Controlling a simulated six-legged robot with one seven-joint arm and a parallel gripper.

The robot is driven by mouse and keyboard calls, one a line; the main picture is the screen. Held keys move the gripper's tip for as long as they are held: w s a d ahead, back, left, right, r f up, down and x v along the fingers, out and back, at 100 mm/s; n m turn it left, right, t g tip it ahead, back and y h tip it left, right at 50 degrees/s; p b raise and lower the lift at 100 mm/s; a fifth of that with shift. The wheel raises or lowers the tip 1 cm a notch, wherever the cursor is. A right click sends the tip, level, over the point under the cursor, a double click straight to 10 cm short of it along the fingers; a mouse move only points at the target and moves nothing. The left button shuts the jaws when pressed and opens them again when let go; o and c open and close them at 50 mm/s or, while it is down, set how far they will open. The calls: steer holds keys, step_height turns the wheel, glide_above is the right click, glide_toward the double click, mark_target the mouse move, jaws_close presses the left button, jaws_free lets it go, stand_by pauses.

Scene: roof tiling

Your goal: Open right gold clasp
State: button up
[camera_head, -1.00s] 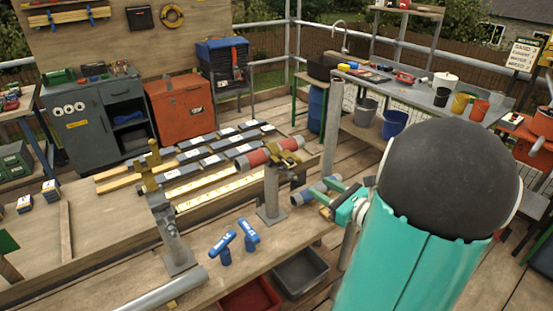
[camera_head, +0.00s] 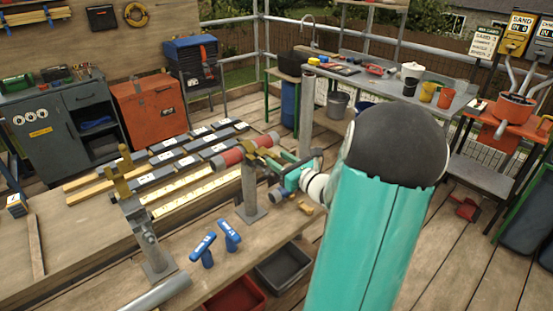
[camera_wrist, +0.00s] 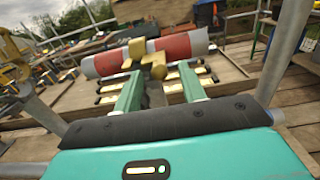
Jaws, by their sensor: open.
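The right gold clasp (camera_head: 257,150) sits on top of the right metal post (camera_head: 251,197), beside the red and grey tube. In the wrist view this clasp (camera_wrist: 153,63) shows ahead, about between my fingertips. I cannot tell whether it touches them. My gripper (camera_head: 275,163) is at the right side of the post, its teal fingers pointing at the clasp. In the wrist view my gripper (camera_wrist: 160,73) is open, with one finger on each side and nothing held. The left gold clasp (camera_head: 122,175) stands upright on the left post (camera_head: 148,245).
The red and grey tube (camera_head: 231,157) lies behind the clasp. Dark tiles (camera_head: 186,159) and battens lie behind.

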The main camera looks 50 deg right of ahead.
steer(key=shift+w+d, duration=0.1)
steer(key=shift+w, duration=0.7)
jaws_close()
steer(key=shift+r, duration=0.15)
